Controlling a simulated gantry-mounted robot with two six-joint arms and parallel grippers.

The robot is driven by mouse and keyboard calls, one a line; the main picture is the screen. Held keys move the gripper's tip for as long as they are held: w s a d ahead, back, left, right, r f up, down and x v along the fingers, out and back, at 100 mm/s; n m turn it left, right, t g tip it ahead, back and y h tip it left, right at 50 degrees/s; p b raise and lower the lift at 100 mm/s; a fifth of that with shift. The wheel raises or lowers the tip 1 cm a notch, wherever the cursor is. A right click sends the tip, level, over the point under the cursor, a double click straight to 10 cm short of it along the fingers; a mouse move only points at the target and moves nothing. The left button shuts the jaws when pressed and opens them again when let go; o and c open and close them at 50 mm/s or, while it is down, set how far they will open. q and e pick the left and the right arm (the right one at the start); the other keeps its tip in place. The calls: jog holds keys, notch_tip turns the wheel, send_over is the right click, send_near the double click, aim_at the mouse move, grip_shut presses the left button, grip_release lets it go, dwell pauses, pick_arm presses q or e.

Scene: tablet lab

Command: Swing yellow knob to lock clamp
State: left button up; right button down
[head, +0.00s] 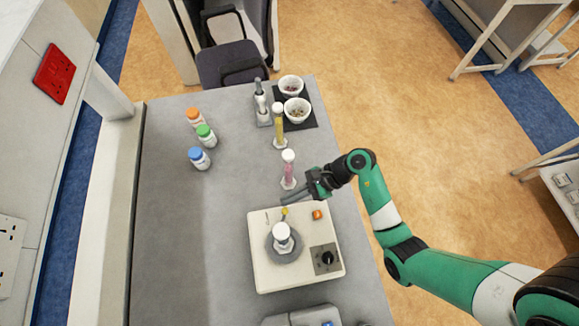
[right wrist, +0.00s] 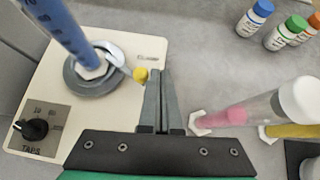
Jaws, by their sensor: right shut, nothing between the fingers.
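The yellow knob (head: 284,212) sits at the back edge of the round grey platform on the cream tapping machine (head: 262,277). In the right wrist view the yellow knob (right wrist: 140,74) is on the end of a pale clamp lever (right wrist: 118,56) beside the blue cylinder (right wrist: 66,34). The cylinder stands on the grey disc, its white top (head: 281,231) showing from above. My right gripper (head: 284,201) is shut and empty, its fingertips just beside the knob. In the wrist view the closed fingers (right wrist: 160,74) lie right of the knob; contact cannot be told. My left gripper is not in view.
A pink-filled cylinder (head: 288,172) stands close behind my right gripper, with a yellow-filled one (head: 279,130) farther back. Capped bottles (head: 205,135) stand at left, and bowls (head: 297,110) on a black mat. The machine has a black dial (head: 327,258).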

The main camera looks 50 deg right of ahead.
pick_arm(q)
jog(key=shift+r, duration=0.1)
pick_arm(e)
jog(key=shift+s, duration=0.1)
jog(key=shift+s+a+r+p, duration=0.1)
jog(key=shift+s+a+p, duration=0.15)
jog(key=shift+p, duration=0.1)
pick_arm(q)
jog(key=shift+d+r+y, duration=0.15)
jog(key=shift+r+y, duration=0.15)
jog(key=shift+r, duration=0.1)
pick_arm(e)
jog(key=shift+s, duration=0.25)
jog(key=shift+a, duration=0.1)
jog(key=shift+s+d, duration=0.15)
jog(key=shift+d, duration=0.1)
jog(key=d, duration=0.1)
jog(key=s+d+r, duration=0.1)
jog(key=d, duration=0.1)
jog(key=d+p, duration=0.1)
jog(key=shift+s+d+r, duration=0.2)
jog(key=shift+d+r, duration=0.15)
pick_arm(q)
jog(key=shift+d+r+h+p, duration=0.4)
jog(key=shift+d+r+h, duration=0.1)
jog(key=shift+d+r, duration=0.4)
pick_arm(e)
jog(key=v, duration=0.8)
jog(key=shift+w+d, duration=0.3)
jog(key=shift+d, duration=0.2)
